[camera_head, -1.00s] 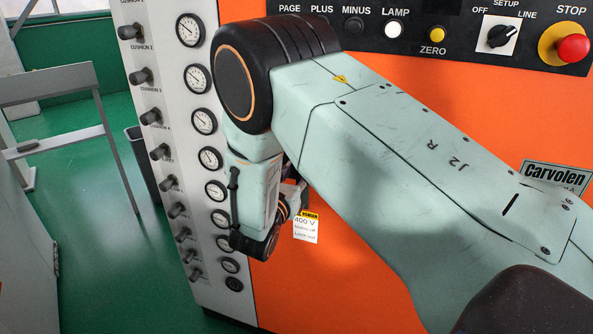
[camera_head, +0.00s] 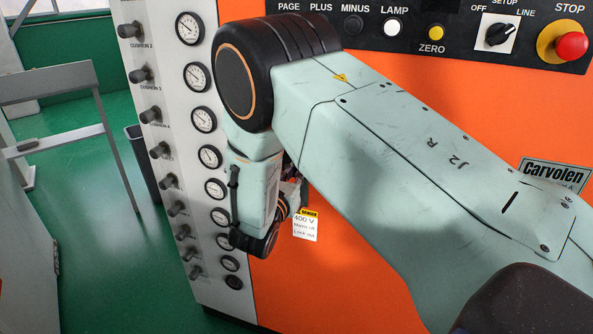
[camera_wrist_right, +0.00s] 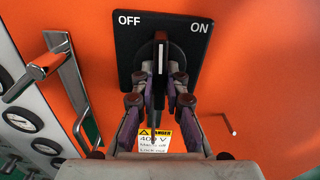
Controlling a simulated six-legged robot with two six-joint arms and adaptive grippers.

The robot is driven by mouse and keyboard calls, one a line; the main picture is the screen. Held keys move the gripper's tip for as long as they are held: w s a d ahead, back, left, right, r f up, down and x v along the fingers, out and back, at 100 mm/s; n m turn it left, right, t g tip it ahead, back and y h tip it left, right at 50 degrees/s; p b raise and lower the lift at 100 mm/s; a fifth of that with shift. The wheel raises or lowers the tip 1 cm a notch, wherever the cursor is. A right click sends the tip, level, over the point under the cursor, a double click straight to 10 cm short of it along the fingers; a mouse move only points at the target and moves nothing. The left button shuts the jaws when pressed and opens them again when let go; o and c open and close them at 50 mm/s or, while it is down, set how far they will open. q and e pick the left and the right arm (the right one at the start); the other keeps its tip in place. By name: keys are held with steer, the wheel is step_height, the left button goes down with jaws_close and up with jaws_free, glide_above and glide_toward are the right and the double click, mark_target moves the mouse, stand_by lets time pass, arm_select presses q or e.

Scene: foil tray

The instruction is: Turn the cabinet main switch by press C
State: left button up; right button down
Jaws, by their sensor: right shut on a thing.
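The main switch is a black plate (camera_wrist_right: 184,48) with white OFF at its upper left and ON at its upper right, on the orange cabinet front. Its black handle (camera_wrist_right: 160,52) stands about upright in the wrist view, its white mark at the top between the two words. My right gripper (camera_wrist_right: 160,78) is shut on the handle, with a finger on each side. In the head view my right arm hides the switch, and only a small part of the gripper (camera_head: 291,190) shows. My left gripper is not in view.
A yellow-headed 400 V danger tag (camera_head: 306,226) hangs just below the switch; it also shows between my fingers (camera_wrist_right: 155,141). A metal handle (camera_wrist_right: 42,66) sits left of the switch. Gauges (camera_head: 203,119) and knobs line the grey panel. A red stop button (camera_head: 571,47) is at upper right.

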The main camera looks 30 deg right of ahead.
steer(key=n, duration=0.3)
steer(key=shift+n, duration=0.3)
steer(key=shift+r+n, duration=0.1)
steer(key=shift+n, duration=2.1)
steer(key=c, duration=1.4)
jaws_free()
